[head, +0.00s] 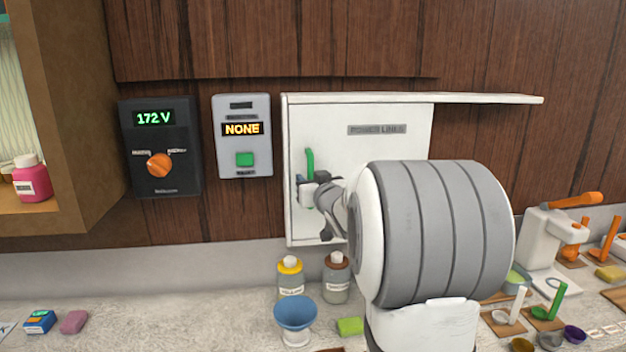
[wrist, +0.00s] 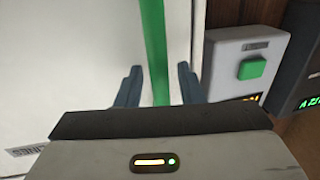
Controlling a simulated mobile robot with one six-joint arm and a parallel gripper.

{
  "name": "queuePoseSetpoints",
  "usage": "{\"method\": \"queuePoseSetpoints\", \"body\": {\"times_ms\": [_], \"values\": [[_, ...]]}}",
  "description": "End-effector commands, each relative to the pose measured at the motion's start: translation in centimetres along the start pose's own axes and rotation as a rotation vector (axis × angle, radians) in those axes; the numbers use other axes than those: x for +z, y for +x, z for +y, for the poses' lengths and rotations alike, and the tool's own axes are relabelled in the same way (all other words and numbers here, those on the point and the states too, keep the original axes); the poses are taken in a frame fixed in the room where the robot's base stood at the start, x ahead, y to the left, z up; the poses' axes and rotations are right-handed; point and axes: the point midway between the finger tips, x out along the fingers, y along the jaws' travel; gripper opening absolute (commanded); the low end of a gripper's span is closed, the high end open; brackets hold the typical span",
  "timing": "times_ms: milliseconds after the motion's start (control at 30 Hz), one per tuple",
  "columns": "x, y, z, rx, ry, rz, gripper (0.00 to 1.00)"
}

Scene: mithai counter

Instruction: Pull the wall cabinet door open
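The wall cabinet door (head: 350,115) is a white panel marked "POWER LINES", and it looks closed. Its upright green handle (head: 310,162) is near the door's left edge. My gripper (head: 308,190) is at the handle's lower part, and my arm hides the door's lower right. In the wrist view the green handle (wrist: 154,45) stands between the two fingers of my gripper (wrist: 160,75). A gap shows on each side of the handle, so the fingers are open around it and not closed on it.
A grey box (head: 243,160) reading "NONE" and a black panel (head: 160,180) reading "172 V" hang left of the cabinet. A white ledge (head: 490,98) runs right from its top. Bottles (head: 290,278), a blue bowl (head: 295,312) and a white machine (head: 545,240) stand on the counter below.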

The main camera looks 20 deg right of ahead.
Motion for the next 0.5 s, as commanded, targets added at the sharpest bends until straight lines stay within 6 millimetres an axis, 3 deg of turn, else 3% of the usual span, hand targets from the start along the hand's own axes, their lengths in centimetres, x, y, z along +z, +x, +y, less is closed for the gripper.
{"method": "queuePoseSetpoints", "body": {"times_ms": [433, 500], "values": [[0.01, -0.03, 0.02, 0.000, 0.000, 0.000, 0.01], [0.01, -0.03, 0.02, 0.000, 0.000, -0.001, 0.00]]}}
